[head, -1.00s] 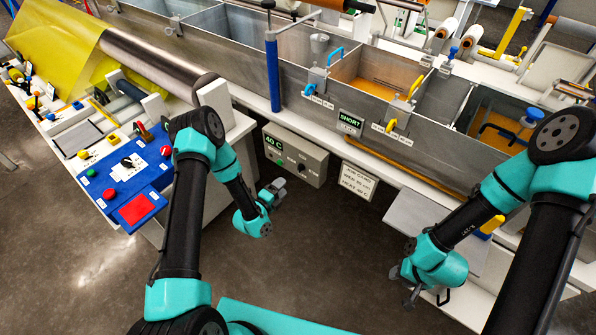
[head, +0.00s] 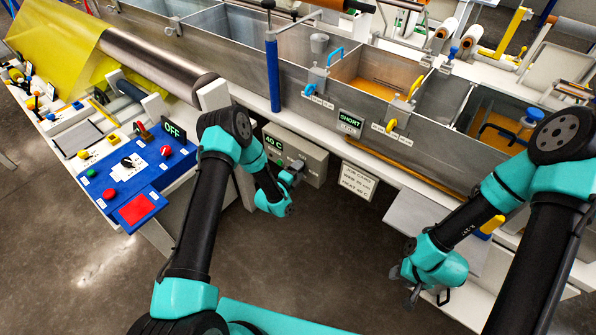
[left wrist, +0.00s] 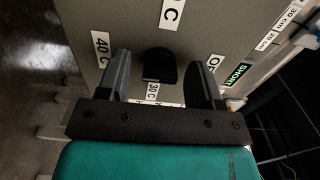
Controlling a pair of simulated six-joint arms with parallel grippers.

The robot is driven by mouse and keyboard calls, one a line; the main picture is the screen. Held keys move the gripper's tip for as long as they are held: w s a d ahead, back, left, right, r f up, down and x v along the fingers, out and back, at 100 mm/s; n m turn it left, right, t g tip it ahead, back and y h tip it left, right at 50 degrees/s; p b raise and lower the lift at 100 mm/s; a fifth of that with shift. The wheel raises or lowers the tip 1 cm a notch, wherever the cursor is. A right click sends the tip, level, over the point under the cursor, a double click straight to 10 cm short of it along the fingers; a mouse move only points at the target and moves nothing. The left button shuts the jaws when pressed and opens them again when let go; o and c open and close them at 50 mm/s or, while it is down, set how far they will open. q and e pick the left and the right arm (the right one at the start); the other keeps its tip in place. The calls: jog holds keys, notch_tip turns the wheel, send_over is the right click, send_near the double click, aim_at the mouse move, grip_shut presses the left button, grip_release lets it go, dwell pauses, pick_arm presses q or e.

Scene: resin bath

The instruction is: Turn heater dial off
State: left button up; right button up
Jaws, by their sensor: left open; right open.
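The grey heater box (head: 316,162) hangs on the front of the bath, with a green "40 C" readout (head: 273,143). Its black dial (left wrist: 160,66) shows in the left wrist view, between my left gripper's two open fingers (left wrist: 163,72). Labels "40 C" (left wrist: 102,45) on the left, "30 C" (left wrist: 153,91) below and a partly hidden "OF…" (left wrist: 214,63) on the right surround it. Contact with the dial cannot be told. In the head view my left gripper (head: 294,172) is at the box front and covers the dial. My right gripper (head: 411,294) is open and empty, far to the right.
A blue control panel (head: 150,180) with buttons and an "OFF" display (head: 173,131) stands left of my left arm. A "SHORT" sign (head: 350,121) and a job card (head: 357,181) are right of the heater box. Open floor lies below.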

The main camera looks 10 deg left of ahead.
pick_arm(q)
jog(key=shift+c, duration=0.3)
jog(key=c, duration=0.9)
